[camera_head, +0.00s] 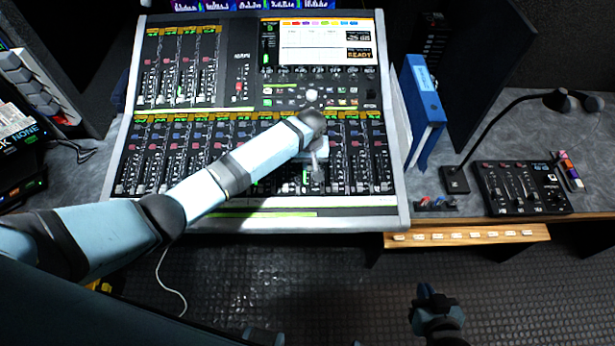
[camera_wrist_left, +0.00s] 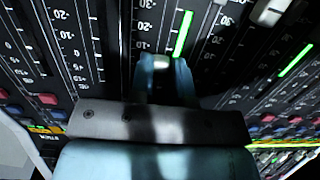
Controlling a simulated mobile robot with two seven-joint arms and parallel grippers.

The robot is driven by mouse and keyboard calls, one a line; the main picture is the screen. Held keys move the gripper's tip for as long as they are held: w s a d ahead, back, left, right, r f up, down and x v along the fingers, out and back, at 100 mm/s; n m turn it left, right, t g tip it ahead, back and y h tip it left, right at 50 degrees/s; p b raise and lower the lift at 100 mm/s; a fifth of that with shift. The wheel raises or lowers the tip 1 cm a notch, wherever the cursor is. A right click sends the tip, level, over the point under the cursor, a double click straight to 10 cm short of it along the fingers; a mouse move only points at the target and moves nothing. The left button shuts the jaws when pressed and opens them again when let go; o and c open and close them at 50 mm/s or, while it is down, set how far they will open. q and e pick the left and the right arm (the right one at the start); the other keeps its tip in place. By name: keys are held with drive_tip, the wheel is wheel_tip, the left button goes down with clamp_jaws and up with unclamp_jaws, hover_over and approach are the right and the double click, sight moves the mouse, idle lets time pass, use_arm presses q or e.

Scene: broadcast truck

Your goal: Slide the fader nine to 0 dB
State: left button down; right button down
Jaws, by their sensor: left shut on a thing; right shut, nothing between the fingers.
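The mixing console (camera_head: 112,190) has a lower bank of faders across its front. My left gripper (camera_head: 316,180) reaches over the right half of this bank, fingers pointing down. In the left wrist view, my left gripper (camera_wrist_left: 163,66) is shut on a pale fader cap (camera_wrist_left: 161,62), of which only a little shows between the blue fingertips. The scale beside that slot reads upside down in this view. A green bar is lit next to it. The channel number cannot be read. My right gripper (camera_head: 428,292) is shut and empty, low over the floor, away from the console.
Neighbouring faders stand close on both sides; one cap (camera_wrist_left: 268,12) shows in the left wrist view. A screen (camera_head: 318,42) is at the console's back. To the right are a blue binder (camera_head: 425,100), a gooseneck microphone (camera_head: 492,128) and a small black control box (camera_head: 520,188).

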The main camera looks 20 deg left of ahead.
sight(310, 164)
use_arm(q)
drive_tip(key=shift+w+a, duration=0.1)
drive_tip(key=shift+w, duration=0.05)
drive_tip(key=c, duration=1.4)
unclamp_jaws()
drive_tip(key=shift+o, duration=0.2)
wheel_tip(310, 164, up, 14)
drive_tip(key=shift+b, duration=0.3)
drive_tip(key=shift+f, duration=0.2)
